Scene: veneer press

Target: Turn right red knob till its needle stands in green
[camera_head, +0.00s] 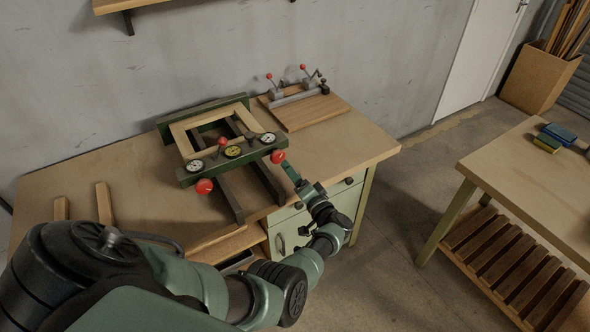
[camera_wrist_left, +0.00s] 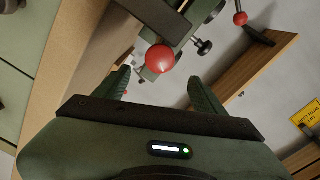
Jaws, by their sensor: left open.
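The press (camera_head: 226,146) is a green frame with a wooden frame in it, standing on the workbench. The right red knob (camera_head: 278,157) is at the bar's right end. My left gripper (camera_head: 290,170) is open just in front of this knob. In the left wrist view the red knob (camera_wrist_left: 160,59) shows ahead, between and beyond the open fingers (camera_wrist_left: 160,85); contact is not visible. My right gripper is not in view.
A left red knob (camera_head: 204,186) and an upright red-topped lever (camera_head: 222,142) are on the press. A board with red-knobbed clamps (camera_head: 308,105) lies behind right. A second table (camera_head: 530,170) stands at right, with open floor between.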

